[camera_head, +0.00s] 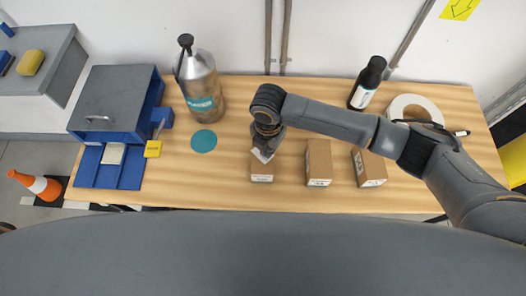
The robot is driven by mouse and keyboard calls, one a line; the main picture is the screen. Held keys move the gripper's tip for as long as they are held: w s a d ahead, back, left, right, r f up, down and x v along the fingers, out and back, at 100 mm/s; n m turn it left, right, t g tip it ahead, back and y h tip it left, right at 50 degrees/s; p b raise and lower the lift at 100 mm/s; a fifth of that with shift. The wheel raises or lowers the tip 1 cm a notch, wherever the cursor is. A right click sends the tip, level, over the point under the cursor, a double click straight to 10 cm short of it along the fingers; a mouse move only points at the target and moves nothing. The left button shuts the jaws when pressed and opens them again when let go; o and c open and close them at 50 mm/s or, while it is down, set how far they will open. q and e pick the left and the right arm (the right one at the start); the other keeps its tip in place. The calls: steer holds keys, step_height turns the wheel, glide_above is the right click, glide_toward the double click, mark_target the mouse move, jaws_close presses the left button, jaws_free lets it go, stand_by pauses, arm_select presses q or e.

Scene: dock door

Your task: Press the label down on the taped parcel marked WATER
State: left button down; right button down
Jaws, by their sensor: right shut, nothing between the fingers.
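Three brown cardboard parcels stand in a row on the wooden bench (225,172): a left parcel (262,177), a middle parcel (318,160) and a right parcel (369,168). Each has a small pale printed marking on its front, too small to read, so I cannot tell which says WATER. My right gripper (263,155) is shut and empty, pointing down over the left parcel. A white label patch shows at its fingertips on that parcel's top, partly hidden by the gripper. I cannot tell whether the fingertips touch it. My left gripper is not in view.
A silver canister (203,90) and a teal disc (203,141) are left of the parcels. A blue box with a grey lid (110,98) stands at the bench's left end. A black bottle (368,82) and a white roll (403,102) stand behind right, near my right arm.

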steer(key=shift+f+b, duration=0.45)
steer(key=shift+f, duration=0.5)
stand_by(0.7)
steer(key=shift+r, duration=0.1)
step_height(320, 180, up, 7)
steer(key=p, duration=0.7)
stand_by(0.3)
